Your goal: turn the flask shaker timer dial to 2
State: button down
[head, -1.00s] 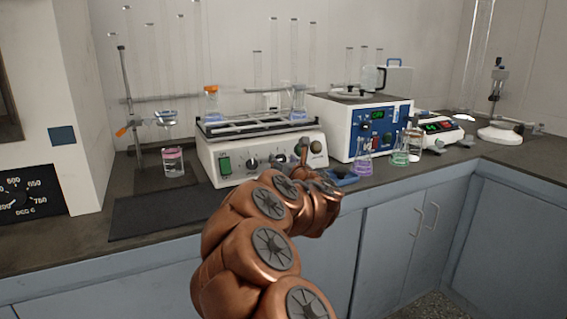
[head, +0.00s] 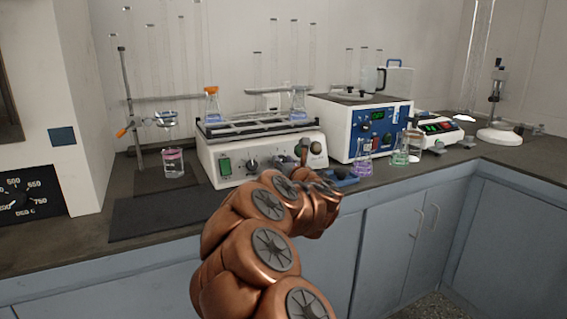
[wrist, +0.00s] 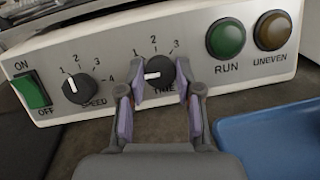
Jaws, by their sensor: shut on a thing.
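The flask shaker (head: 208,163) is a cream box with a clamp platform on top. In the wrist view its black timer dial (wrist: 157,74) is between my fingers, with scale numbers 1, 2 and 3 above it. The dial's white pointer points left, a little below the 1. My gripper (wrist: 161,82) is shut on the dial, one purple-padded finger at each side. The fingers partly cover the label under it. In the head view my wrist hides the dial.
The speed dial (wrist: 80,87) and green power switch (wrist: 33,90) are left of the timer dial. The green run button (wrist: 226,38) and brown button (wrist: 273,31) are to its right. A blue tray (wrist: 270,140) lies close on the right. Flasks stand beyond it.

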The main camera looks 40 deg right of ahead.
jog(key=shift+m, duration=0.3)
jog(key=m+p, duration=0.1)
jog(key=m, duration=0.1)
jog(key=m+g+h, duration=0.1)
jog(key=m, duration=0.1)
jog(key=shift+w+a+r+m+h+p, duration=0.1)
jog(key=shift+r+m+h+p, duration=0.05)
jog(key=shift+m+h+p, duration=0.2)
jog(key=m+g+p, duration=0.1)
jog(key=m+p, duration=0.1)
jog(key=m+g+p, duration=0.1)
jog(key=m, duration=0.2)
jog(key=shift+r+h+p, duration=0.15)
jog(key=shift+h+p, duration=0.2)
jog(key=shift+p, duration=0.05)
jog(key=m+g+p, duration=0.1)
jog(key=m+p, duration=0.1)
jog(key=m, duration=0.1)
jog(key=m+g+p, duration=0.1)
jog(key=m+p, duration=0.2)
jog(key=shift+r+g+p, duration=0.15)
jog(key=shift+g+p, duration=0.15)
jog(key=shift+p, duration=0.05)
jog(key=m+y+p, duration=0.1)
jog(key=m+p, duration=0.2)
jog(key=shift+g, duration=0.4)
jog(key=shift+f, duration=0.2)
jog(key=c, duration=0.8)
grip_release()
jog(key=shift+m, duration=0.25)
